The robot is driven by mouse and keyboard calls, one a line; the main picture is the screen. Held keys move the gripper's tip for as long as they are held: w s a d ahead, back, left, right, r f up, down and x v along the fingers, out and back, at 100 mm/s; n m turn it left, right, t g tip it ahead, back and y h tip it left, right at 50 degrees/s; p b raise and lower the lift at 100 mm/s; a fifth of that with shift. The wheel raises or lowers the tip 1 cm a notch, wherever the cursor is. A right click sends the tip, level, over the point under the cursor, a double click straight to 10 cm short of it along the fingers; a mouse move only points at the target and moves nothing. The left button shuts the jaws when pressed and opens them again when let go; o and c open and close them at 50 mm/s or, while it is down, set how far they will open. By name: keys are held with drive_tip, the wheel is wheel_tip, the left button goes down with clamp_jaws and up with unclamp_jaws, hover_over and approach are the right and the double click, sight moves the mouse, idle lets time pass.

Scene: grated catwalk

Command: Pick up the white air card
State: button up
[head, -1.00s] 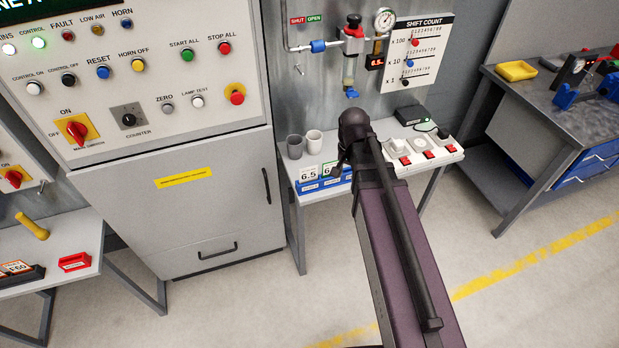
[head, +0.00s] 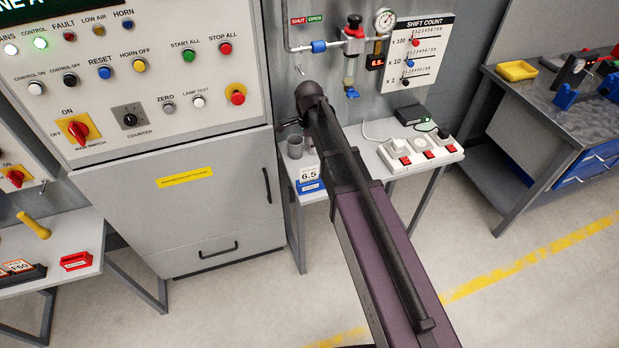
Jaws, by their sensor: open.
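A white card marked 6.5 (head: 309,174) stands upright in a blue holder (head: 311,188) at the front left of the small table. The arm covers the area just right of it, where a second white card in a blue holder stood in view earlier. My gripper (head: 288,124) shows only as a small dark part beyond the end of my arm, above and slightly left of the card and apart from it. It is open, and I see nothing held in it. Most of it is hidden behind my wrist.
A grey cup (head: 295,147) stands behind the card, close under my gripper. A white power strip (head: 421,153) with red switches and a black box (head: 411,116) are on the table's right side. The grey cabinet (head: 190,215) borders the left. Air fittings (head: 352,45) hang on the wall behind.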

sight(309, 173)
drive_tip(key=shift+f, duration=0.1)
wheel_tip(309, 173, down, 8)
drive_tip(key=b, duration=0.8)
drive_tip(key=shift+f+b, duration=0.25)
drive_tip(key=shift+b, duration=0.1)
drive_tip(key=shift+f, duration=0.1)
idle(0.4)
drive_tip(key=shift+f+b, duration=2.5)
drive_tip(key=shift+b, duration=0.1)
clamp_jaws()
